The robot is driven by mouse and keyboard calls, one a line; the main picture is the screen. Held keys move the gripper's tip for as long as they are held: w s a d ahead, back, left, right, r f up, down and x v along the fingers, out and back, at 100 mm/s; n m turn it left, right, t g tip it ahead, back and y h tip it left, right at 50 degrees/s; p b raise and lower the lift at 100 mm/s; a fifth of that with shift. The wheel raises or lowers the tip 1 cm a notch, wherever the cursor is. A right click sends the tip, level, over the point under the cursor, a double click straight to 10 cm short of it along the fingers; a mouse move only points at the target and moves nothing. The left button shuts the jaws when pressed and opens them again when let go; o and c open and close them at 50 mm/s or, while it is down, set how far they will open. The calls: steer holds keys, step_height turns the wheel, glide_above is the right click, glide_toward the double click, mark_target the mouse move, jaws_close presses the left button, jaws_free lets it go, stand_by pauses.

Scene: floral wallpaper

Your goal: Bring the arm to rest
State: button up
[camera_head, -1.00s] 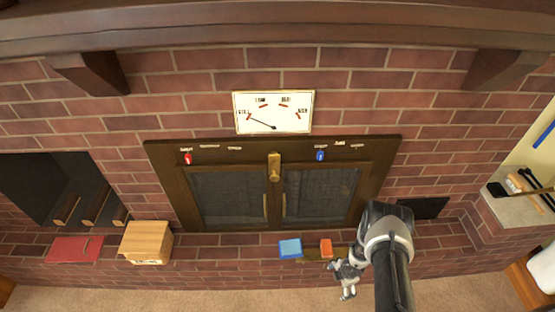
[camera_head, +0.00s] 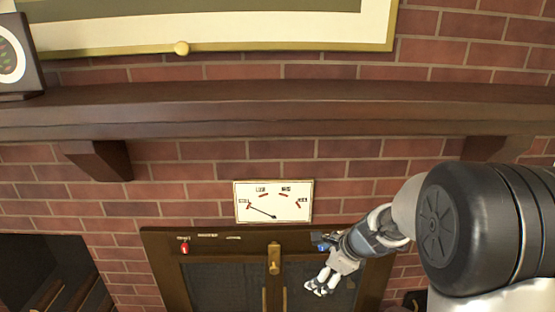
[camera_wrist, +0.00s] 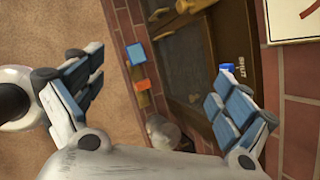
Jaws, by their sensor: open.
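My gripper (camera_head: 322,285) hangs in front of the right door of the brown fireplace cabinet (camera_head: 225,248), fingers pointing down and left. In the wrist view its two blue-padded fingers (camera_wrist: 160,95) are spread wide with nothing between them. My arm comes in from the right edge of the head view and partly covers the blue knob on the cabinet's top rail. That knob also shows beside a finger in the wrist view (camera_wrist: 226,70).
A dial gauge (camera_head: 273,202) hangs above the cabinet. A dark wooden mantel (camera_head: 280,108) juts out above, with a framed picture (camera_head: 225,50) over it. A red knob (camera_head: 184,249) is at left.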

steer(key=s+a+r+n+h+b, duration=0.1)
steer(key=s+r+n, duration=0.65)
steer(key=s, duration=0.35)
steer(key=s+a+r+n+h, duration=0.1)
steer(key=s+r+n, duration=0.5)
steer(key=s+n, duration=0.3)
steer(key=s+d+n+h, duration=0.1)
steer(key=s+d+n, duration=0.1)
steer(key=s, duration=0.3)
steer(key=s+d+n+h, duration=0.1)
steer(key=s+d+n, duration=0.1)
steer(key=s+n, duration=0.2)
steer(key=shift+s+f+b, duration=0.3)
steer(key=shift+s+f, duration=0.15)
steer(key=shift+s, duration=0.75)
steer(key=shift+d, duration=0.1)
